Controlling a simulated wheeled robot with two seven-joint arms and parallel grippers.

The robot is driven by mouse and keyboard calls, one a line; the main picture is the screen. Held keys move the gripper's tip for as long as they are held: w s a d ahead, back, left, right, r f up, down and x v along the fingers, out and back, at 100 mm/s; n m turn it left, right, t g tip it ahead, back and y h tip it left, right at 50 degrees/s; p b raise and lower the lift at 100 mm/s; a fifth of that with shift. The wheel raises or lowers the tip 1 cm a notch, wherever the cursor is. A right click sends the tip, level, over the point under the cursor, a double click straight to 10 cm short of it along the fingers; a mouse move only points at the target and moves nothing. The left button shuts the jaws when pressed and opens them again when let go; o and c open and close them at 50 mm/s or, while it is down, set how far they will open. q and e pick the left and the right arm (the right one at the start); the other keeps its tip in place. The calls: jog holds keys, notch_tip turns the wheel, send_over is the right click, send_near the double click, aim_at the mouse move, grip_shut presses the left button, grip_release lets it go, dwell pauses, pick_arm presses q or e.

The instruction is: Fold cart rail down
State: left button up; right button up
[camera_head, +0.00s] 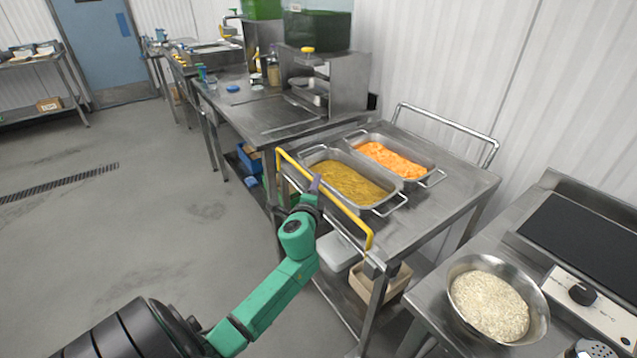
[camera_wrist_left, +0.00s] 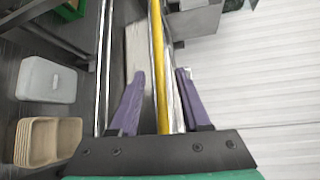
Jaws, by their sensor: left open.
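The yellow cart rail (camera_head: 347,216) stands raised along the near left edge of the steel cart (camera_head: 452,190). My left gripper (camera_head: 316,185) is at the middle of this rail, its purple fingers close to the bar. In the left wrist view the yellow rail (camera_wrist_left: 161,98) runs between the two spread purple fingers of my left gripper (camera_wrist_left: 160,76), with a gap on each side. The gripper is open and holds nothing. My right gripper is out of view.
On the cart stand a pan of yellow food (camera_head: 383,209) and a pan of orange food (camera_head: 433,178). A bare metal rail (camera_head: 440,119) rises at the far side. A bowl of rice (camera_head: 455,307) sits on the right counter. The floor at left is clear.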

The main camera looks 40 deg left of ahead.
pick_arm(q)
jog(key=shift+x, duration=1.15)
jog(key=shift+s+a, duration=0.1)
grip_shut()
dwell(0.4)
